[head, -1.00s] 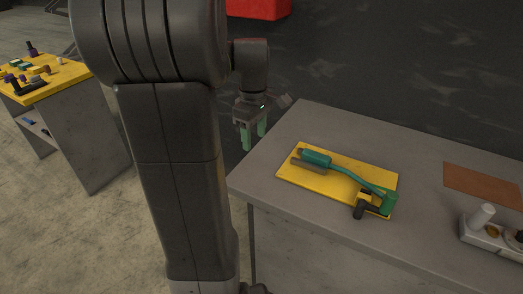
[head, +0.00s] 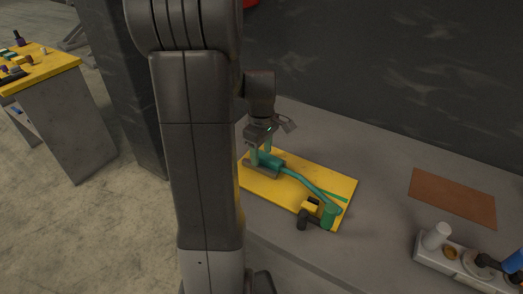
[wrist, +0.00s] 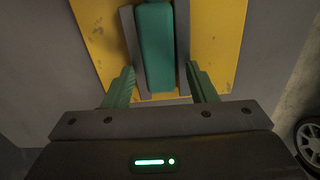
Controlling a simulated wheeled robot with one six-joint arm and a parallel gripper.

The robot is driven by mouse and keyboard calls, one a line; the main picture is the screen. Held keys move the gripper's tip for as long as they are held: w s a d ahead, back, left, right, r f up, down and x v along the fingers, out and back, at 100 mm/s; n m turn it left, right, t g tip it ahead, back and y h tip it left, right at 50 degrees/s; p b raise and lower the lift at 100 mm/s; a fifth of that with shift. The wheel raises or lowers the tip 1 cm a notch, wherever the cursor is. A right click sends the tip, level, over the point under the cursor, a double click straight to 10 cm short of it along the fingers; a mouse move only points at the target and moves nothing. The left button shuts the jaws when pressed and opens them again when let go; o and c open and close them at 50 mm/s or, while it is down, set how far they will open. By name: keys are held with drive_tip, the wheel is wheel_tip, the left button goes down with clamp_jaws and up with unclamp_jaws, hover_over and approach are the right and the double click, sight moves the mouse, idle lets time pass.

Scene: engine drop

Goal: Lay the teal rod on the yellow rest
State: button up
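The teal rod (head: 295,175) lies over a yellow board on the bench. Its thick end (head: 271,162) sits by a dark grey holder (head: 262,169), and its thin part curves toward a green block (head: 328,217). A small yellow piece (head: 310,205) is near that block; I cannot tell whether it or the board is the yellow rest. My gripper (head: 260,153) is over the thick end. In the wrist view, my gripper (wrist: 161,78) is open, its green fingers on either side of the teal thick end (wrist: 156,50), which stands between two grey walls, with gaps visible.
The yellow board (head: 338,184) lies on the grey bench (head: 365,225). A black bracket (head: 303,220) is beside the small yellow piece. A brown mat (head: 452,198) and a white fixture (head: 455,262) are at right. Another yellow-topped table (head: 45,70) stands at far left.

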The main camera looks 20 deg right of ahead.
clamp_jaws()
drive_tip(key=shift+w+a, duration=0.15)
drive_tip(key=shift+w, duration=0.05)
drive_tip(key=shift+w+a, duration=0.7)
drive_tip(key=shift+n, duration=0.3)
drive_tip(key=shift+o, duration=0.7)
unclamp_jaws()
wheel_tip(320, 180, up, 14)
